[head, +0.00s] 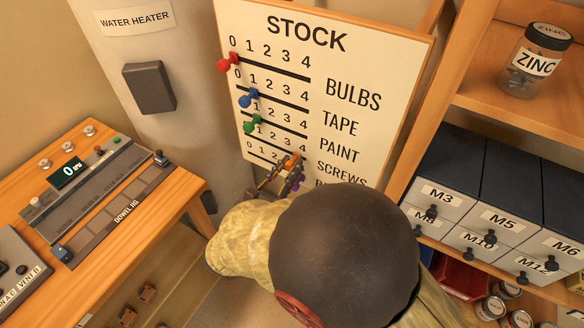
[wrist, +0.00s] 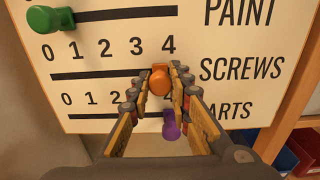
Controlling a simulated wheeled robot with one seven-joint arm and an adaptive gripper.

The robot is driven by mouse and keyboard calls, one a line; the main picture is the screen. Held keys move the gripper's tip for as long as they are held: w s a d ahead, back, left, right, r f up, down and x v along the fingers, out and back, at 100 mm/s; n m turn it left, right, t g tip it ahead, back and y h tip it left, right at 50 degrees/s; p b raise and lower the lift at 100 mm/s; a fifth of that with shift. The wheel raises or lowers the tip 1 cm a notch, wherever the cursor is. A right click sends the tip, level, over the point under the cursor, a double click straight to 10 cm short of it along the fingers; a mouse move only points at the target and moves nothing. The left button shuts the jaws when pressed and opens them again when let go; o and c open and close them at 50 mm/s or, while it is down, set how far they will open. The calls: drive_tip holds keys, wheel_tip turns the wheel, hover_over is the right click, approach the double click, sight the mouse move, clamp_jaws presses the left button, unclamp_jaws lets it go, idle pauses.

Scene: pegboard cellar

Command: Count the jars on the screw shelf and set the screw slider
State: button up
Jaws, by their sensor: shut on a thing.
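The STOCK board (head: 392,60) carries slider rows marked 0 to 4. The orange screw slider knob (wrist: 160,82) sits on the SCREWS slot (wrist: 105,74), near the 4 and right of the 3. My gripper (wrist: 160,84) is shut on this knob, one fingertip on each side. It also shows in the head view (head: 282,176), partly hidden by my arm. The purple knob (wrist: 172,126) of the row below shows between my fingers. In the head view, several lidded jars (head: 490,307) stand low at right, partly cut off; their shelf label is not visible.
Red (head: 227,63), blue (head: 247,98) and green (head: 252,125) knobs sit toward the left of their rows. Right is a wooden shelf with a ZINC jar (head: 532,64) and drawers (head: 445,195). Left are a workbench (head: 140,215) and a water heater (head: 150,88).

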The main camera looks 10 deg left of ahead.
drive_tip(key=shift+w+a+p, duration=0.15)
drive_tip(key=shift+w+a, duration=0.3)
drive_tip(key=shift+a, duration=0.65)
drive_tip(key=shift+w+a+p, duration=0.15)
drive_tip(key=shift+w+a, duration=0.3)
drive_tip(key=shift+a, duration=0.6)
drive_tip(key=shift+w+a+p, duration=0.15)
drive_tip(key=shift+w+a, duration=0.3)
drive_tip(key=shift+a, duration=0.65)
drive_tip(key=o, duration=1.7)
drive_tip(key=shift+o, duration=0.2)
drive_tip(key=shift+s+a+p, duration=0.1)
drive_tip(key=shift+s+p, duration=0.2)
drive_tip(key=shift+p, duration=0.05)
drive_tip(key=p+v, duration=0.2)
drive_tip(key=v, duration=0.7)
